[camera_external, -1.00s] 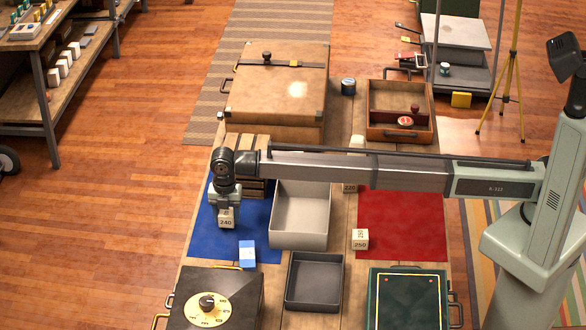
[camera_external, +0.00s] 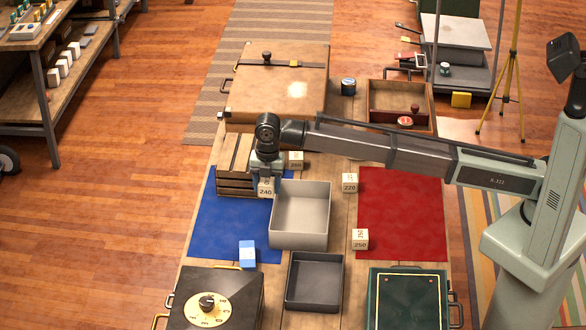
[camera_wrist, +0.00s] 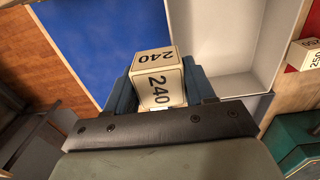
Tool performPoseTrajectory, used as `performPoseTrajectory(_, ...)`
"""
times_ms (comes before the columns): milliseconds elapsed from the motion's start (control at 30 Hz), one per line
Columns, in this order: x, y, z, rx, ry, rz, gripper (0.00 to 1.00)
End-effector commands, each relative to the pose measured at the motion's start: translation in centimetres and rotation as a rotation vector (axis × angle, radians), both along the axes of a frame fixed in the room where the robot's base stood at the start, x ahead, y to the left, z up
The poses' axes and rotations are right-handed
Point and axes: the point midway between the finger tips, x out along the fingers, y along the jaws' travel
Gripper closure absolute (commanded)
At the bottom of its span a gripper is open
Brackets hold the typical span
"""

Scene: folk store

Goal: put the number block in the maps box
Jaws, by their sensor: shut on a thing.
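My gripper (camera_external: 265,182) is shut on a white number block marked 240 (camera_external: 265,190). In the wrist view the block (camera_wrist: 157,80) sits between the two blue-grey fingers, with 240 on two of its faces. The block appears over the far right part of the blue mat (camera_external: 225,225), close to the far left corner of an open light grey box (camera_external: 300,241). In the wrist view this box (camera_wrist: 215,40) lies just right of the block. No maps label is readable, so I cannot tell which container is the maps box.
A slatted wooden crate (camera_external: 235,170) stands just left of my gripper. Other number blocks are 220 (camera_external: 350,183), 250 (camera_external: 360,240) and one behind my gripper (camera_external: 296,160). A small dark tray (camera_external: 314,300) and a blue-and-white block (camera_external: 247,253) are nearer. The red mat (camera_external: 405,215) is mostly clear.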

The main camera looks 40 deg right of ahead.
Motion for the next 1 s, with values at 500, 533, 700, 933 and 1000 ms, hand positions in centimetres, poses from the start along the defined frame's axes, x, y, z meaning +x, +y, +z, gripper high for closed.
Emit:
performPoseTrajectory(500,-6.8,-7.3,-1.1,-0.016,0.014,0.016,0.76)
performPoseTrajectory(533,-6.8,-7.3,-1.2,-0.016,0.015,0.016,0.76)
performPoseTrajectory(700,-6.9,-7.4,-2.8,-0.024,0.021,0.027,0.76)
performPoseTrajectory(933,-6.9,-7.4,-6.4,-0.023,0.021,0.026,0.76)
performPoseTrajectory(1000,-6.9,-7.4,-7.1,-0.023,0.021,0.026,0.76)
